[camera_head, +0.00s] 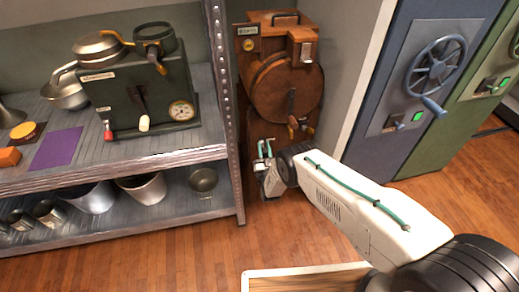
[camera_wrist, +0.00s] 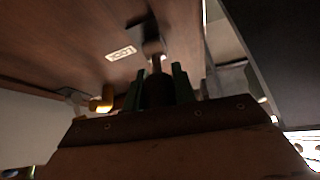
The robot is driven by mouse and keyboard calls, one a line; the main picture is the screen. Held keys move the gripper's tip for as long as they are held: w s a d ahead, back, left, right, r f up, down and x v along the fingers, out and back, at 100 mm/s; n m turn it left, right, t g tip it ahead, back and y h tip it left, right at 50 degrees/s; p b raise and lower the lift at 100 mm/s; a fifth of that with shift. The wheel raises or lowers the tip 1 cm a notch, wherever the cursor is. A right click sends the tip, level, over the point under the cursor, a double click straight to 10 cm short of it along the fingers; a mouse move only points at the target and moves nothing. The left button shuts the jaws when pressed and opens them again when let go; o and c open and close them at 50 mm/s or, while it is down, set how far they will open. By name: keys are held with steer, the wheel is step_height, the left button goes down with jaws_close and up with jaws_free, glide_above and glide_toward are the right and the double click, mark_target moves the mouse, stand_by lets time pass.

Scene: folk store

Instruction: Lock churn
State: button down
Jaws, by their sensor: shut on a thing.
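The churn (camera_head: 284,92) is a brown wooden machine with a round drum, standing in the gap right of the shelf. A small label and a yellow button are on its upper front. My gripper (camera_head: 265,148) is low at its front, pointing up, with teal fingers. In the wrist view my gripper (camera_wrist: 161,88) has its fingers close together around the end of a small lever (camera_wrist: 157,63) under a dark mount. A pale label (camera_wrist: 121,53) is beside the mount. The churn's crank (camera_head: 292,108) hangs on the drum front. The fingers' exact contact is dark and partly hidden.
A metal shelf (camera_head: 190,152) with a dark machine (camera_head: 145,90) and several pots stands close on the left. A blue cabinet (camera_head: 420,90) with a handwheel is on the right. Floor in front of the shelf is clear.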

steer(key=c, duration=1.1)
jaws_free()
steer(key=shift+s, duration=0.15)
steer(key=v, duration=0.7)
steer(key=shift+s+d+f, duration=0.1)
steer(key=shift+s+f, duration=0.1)
steer(key=shift+s, duration=0.05)
